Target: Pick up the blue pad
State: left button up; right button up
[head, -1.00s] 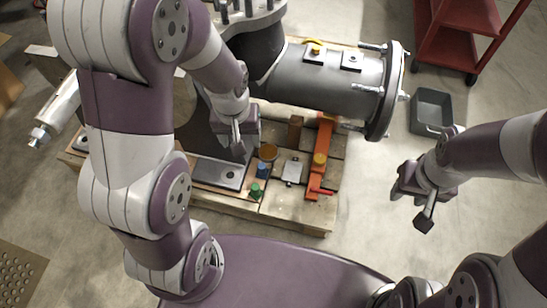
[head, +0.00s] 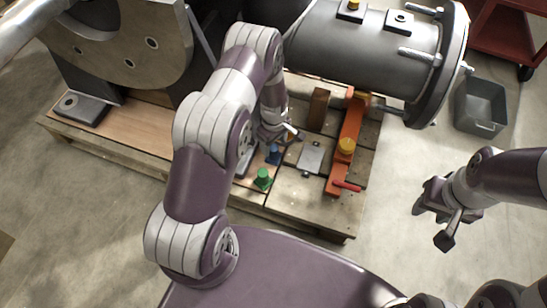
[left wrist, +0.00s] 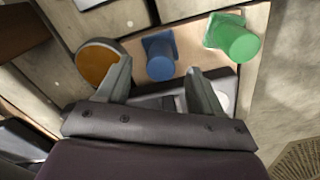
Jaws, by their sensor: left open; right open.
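The blue pad (head: 273,154) is a small block with a round knob on top, standing on the wooden pallet (head: 312,214) left of a metal plate. In the left wrist view the blue pad (left wrist: 160,55) lies just beyond the fingertips, in line with the gap between them. My left gripper (head: 284,136) is open and empty close to the pad; the wrist view shows its two fingers (left wrist: 160,78) apart. I cannot tell its exact height above the pad. My right gripper (head: 447,212) is open and empty, away to the right over the floor.
A green pad (head: 262,179) stands close to the blue one, and an orange disc (left wrist: 98,63) is on its other side. The metal plate (head: 311,157), orange bracket (head: 349,138) and wooden block (head: 318,108) stand to the right. A large grey cylinder (head: 362,50) lies behind.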

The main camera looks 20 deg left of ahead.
aim_at(274, 148)
pick_arm(q)
notch_tip(274, 148, down, 4)
jog(key=shift+r+b, duration=0.1)
jog(key=shift+b, duration=0.8)
jog(key=shift+r, duration=0.15)
jog(key=shift+s, duration=0.1)
jog(key=c, duration=1.1)
pick_arm(e)
notch_tip(274, 148, down, 3)
jog(key=shift+r, duration=0.1)
pick_arm(q)
notch_tip(274, 148, up, 5)
jog(key=p, duration=0.4)
jog(key=s+d+r+p, duration=0.1)
jog(key=d+r+p, duration=0.1)
jog(key=d, duration=0.1)
jog(key=d+r+p, duration=0.1)
jog(key=d+r, duration=0.1)
jog(key=d, duration=0.2)
jog(key=s+d+r+p, duration=0.1)
jog(key=d+r+p, duration=0.1)
jog(key=d, duration=0.2)
jog(key=shift+s+d+p, duration=0.2)
jog(key=shift+s+p, duration=0.1)
pick_arm(e)
notch_tip(274, 148, up, 9)
jog(key=shift+r, duration=0.1)
